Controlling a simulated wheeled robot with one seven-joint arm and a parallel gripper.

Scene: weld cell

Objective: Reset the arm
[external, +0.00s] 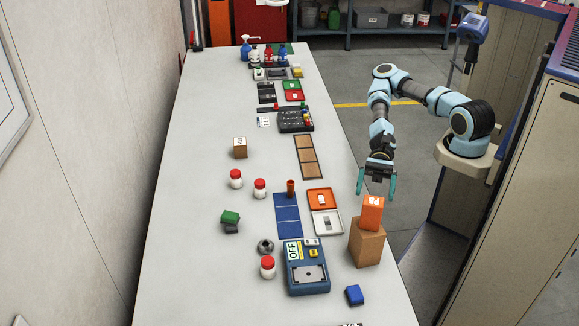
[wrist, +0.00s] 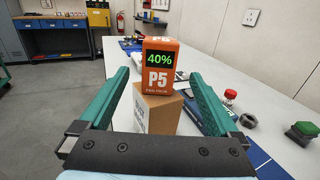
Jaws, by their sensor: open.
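My gripper (external: 376,186) is open and empty at the table's right edge, its two teal fingers pointing down and apart. It hangs just above and behind an orange box (external: 372,212) that stands upright on a brown cardboard box (external: 366,243). In the wrist view the orange box (wrist: 159,66) shows "40%" and "P5" and appears between the open fingers, farther out. The cardboard box (wrist: 158,110) is beneath it. No contact between fingers and box is visible.
The long white table (external: 190,200) holds a blue device marked OFF (external: 306,268), a blue block (external: 354,295), orange (external: 320,198) and white trays, red-capped jars (external: 260,188) and a smaller box (external: 240,148). A beige cabinet (external: 510,190) stands right. The table's left side is mostly clear.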

